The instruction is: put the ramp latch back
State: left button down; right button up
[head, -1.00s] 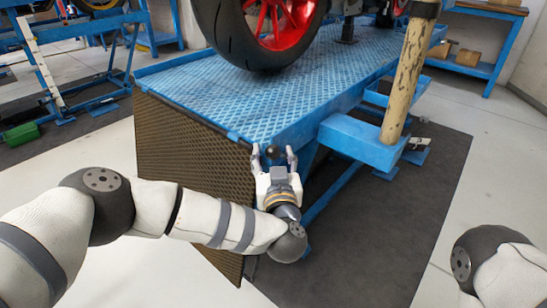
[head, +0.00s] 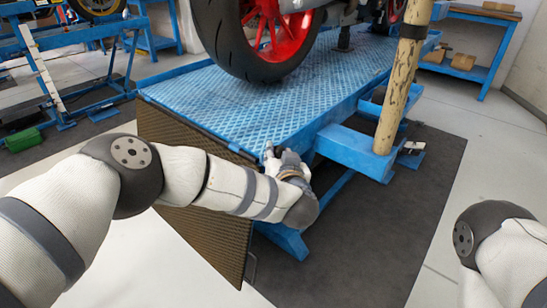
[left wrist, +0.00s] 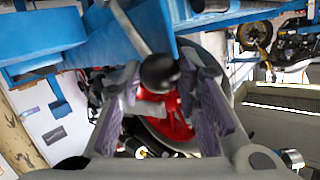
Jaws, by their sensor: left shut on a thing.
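The ramp latch is a grey metal lever with a black ball knob (left wrist: 160,72), seen in the left wrist view at the blue edge of the lift. My left gripper (left wrist: 163,100) has a finger on each side of the knob and is shut on it. In the head view my left gripper (head: 271,155) is at the near right corner of the blue platform (head: 262,105), leaning left. There the knob is too small and covered to make out clearly. The mesh ramp (head: 190,150) hangs down from the platform's near edge. My right gripper is out of view.
A motorcycle's rear wheel with a red rim (head: 258,40) stands on the platform. A worn yellowish post (head: 404,85) rises from a blue side arm (head: 355,148) right of my left gripper.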

pick_arm(q)
jog(key=shift+w+d+r, duration=0.15)
jog(key=shift+w+r, duration=0.05)
jog(key=shift+r, duration=0.05)
jog(key=c, duration=1.2)
grip_release()
jog(key=v, duration=1.2)
jog(key=shift+r, duration=0.1)
jog(key=shift+c, duration=0.5)
